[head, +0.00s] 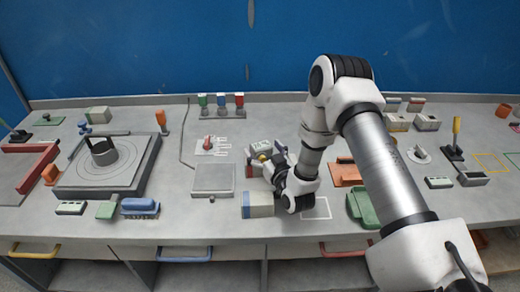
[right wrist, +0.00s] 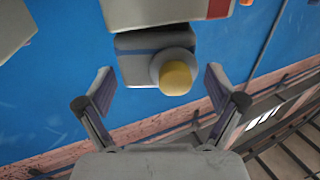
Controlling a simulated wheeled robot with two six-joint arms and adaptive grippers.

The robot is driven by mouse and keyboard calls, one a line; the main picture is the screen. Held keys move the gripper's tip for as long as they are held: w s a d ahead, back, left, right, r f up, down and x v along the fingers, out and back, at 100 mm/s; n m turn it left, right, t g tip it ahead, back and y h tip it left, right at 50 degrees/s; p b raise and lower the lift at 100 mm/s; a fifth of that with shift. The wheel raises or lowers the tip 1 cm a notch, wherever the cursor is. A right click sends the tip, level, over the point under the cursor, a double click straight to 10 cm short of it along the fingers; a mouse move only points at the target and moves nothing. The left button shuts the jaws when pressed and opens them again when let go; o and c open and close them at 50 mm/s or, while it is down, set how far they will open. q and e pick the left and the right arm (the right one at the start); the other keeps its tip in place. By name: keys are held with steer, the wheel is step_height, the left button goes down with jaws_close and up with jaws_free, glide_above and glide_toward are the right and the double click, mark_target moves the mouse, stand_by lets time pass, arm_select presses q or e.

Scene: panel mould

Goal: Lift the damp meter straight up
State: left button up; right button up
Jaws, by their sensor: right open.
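What I take to be the damp meter (head: 263,147) is a small grey body with a yellow round end, near the middle of the bench. In the right wrist view the fingers (right wrist: 160,85) are open, spread left and right of the yellow tip, with visible gaps and no contact. My left gripper is not in view.
A cream and blue block (head: 258,205) stands just in front of the gripper. A grey flat box (head: 213,178) lies to the left. A green piece (head: 362,208) and an orange piece (head: 346,173) lie right of the wrist. A white outlined square (head: 317,209) is empty.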

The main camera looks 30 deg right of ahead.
steer(key=shift+s+d+r, duration=0.1)
steer(key=shift+s, duration=0.05)
steer(key=c, duration=1.6)
steer(key=shift+c, duration=0.6)
steer(key=shift+r, duration=0.1)
